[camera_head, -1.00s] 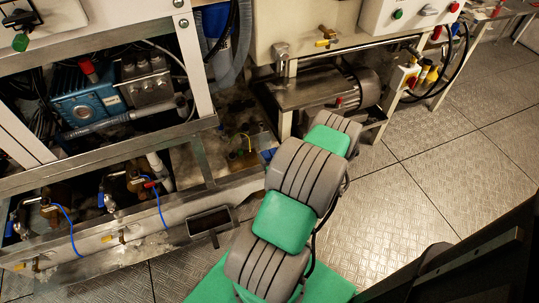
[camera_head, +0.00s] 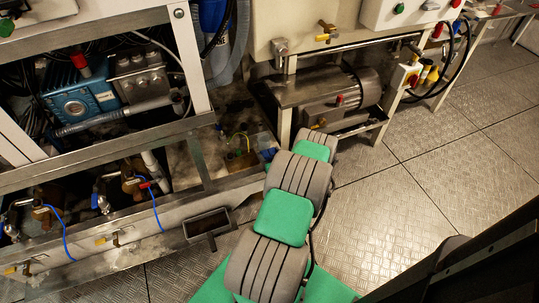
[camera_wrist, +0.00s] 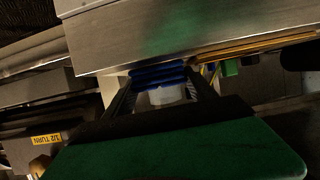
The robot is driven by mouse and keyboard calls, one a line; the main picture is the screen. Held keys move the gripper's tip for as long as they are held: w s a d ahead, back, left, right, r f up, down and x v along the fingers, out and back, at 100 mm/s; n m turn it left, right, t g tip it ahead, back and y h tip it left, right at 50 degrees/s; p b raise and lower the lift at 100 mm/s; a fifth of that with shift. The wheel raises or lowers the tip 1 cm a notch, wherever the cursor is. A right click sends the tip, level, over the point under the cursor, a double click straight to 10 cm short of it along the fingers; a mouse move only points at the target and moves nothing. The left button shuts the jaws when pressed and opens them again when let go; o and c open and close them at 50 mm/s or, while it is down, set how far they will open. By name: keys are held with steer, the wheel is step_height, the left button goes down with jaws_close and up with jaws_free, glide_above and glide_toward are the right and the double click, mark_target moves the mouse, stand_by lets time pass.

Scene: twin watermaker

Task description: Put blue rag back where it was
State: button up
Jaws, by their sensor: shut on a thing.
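The blue rag (camera_wrist: 158,75) shows in the wrist view as a folded dark blue bundle between the fingertips. My gripper (camera_wrist: 160,84) is shut on it. The rag is just below the lower edge of a broad metal surface (camera_wrist: 190,42); I cannot tell whether it touches it. In the head view my arm reaches away toward the machines. My gripper is mostly hidden there behind the arm, and I cannot make out the rag for sure.
A motor (camera_head: 353,90) sits under a metal bench at the arm's far end. A small black tray (camera_head: 207,224) juts out at the frame's front. Floor at right (camera_head: 440,165) is clear.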

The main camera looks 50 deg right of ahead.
steer(key=o, duration=1.4)
steer(key=shift+c, duration=0.2)
steer(key=shift+r+p, duration=0.2)
steer(key=shift+p, duration=0.2)
steer(key=p+v, duration=0.2)
steer(key=v, duration=1)
steer(key=shift+f, duration=0.15)
